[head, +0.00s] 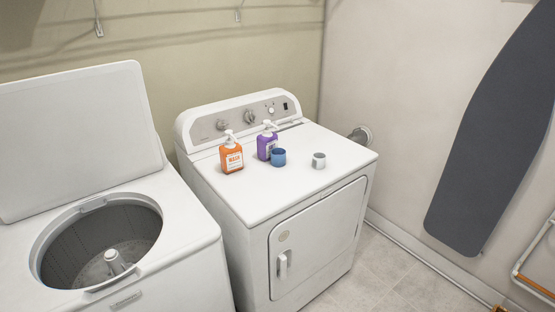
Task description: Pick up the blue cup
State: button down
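The blue cup (278,157) stands upright on the white top of the dryer (262,189). It is just in front of and to the right of a purple pump bottle (264,145), and covers part of that bottle's lower right side. I cannot tell if the two touch. My gripper is not in this view.
An orange pump bottle (231,157) stands left of the purple one, and a small white-grey cup (319,160) stands to the right. The dryer top's front is clear. The washer (190,249) at left has its lid (75,140) raised. An ironing board (480,140) hangs at right.

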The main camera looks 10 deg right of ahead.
aim_at(278, 157)
jog(key=i, duration=0.95)
jog(key=u, duration=0.05)
